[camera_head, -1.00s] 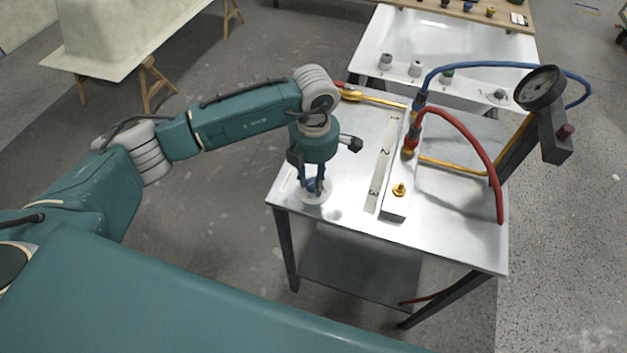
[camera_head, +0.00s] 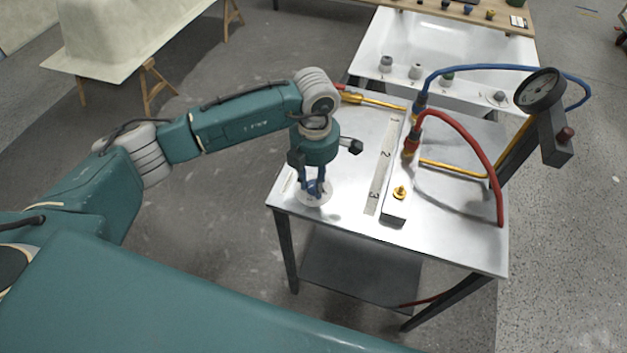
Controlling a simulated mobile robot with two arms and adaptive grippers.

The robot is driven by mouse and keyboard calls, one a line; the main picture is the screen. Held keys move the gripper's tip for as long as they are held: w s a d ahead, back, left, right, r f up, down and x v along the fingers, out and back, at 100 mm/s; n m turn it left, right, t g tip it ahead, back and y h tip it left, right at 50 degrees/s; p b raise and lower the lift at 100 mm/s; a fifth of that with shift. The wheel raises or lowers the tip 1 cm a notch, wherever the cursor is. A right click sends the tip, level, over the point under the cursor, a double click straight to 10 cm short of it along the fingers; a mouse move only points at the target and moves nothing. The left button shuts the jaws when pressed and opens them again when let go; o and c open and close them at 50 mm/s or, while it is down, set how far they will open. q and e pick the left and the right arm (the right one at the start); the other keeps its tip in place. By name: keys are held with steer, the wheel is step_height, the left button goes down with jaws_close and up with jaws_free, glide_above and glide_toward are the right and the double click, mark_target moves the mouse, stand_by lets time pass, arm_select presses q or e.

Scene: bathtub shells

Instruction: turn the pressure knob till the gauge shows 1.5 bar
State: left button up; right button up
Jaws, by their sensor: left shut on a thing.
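My left gripper (camera_head: 316,188) points down at the front left corner of the metal table. It is shut on the pressure knob, which is mostly hidden between the blue fingers. A pale round plate (camera_head: 312,199) shows on the tabletop around the fingertips. The round pressure gauge (camera_head: 540,90), with a dark rim, stands tilted on a post at the table's right. Its needle and marks are too small to read. My right gripper is not in view.
The metal table (camera_head: 450,241) carries a manifold block with a brass fitting (camera_head: 400,192), a red hose (camera_head: 470,135), a blue hose (camera_head: 480,66) and a numbered strip (camera_head: 380,165). The table's front right is clear.

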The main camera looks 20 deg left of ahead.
arm_select(q)
steer(key=shift+w+d+r, duration=0.2)
steer(key=shift+d, duration=0.05)
steer(key=o, duration=0.9)
steer(key=shift+o, duration=1.3)
steer(key=shift+d+f, duration=0.1)
steer(key=shift+r, duration=0.2)
step_height(320, 180, up, 12)
steer(key=shift+f, duration=0.15)
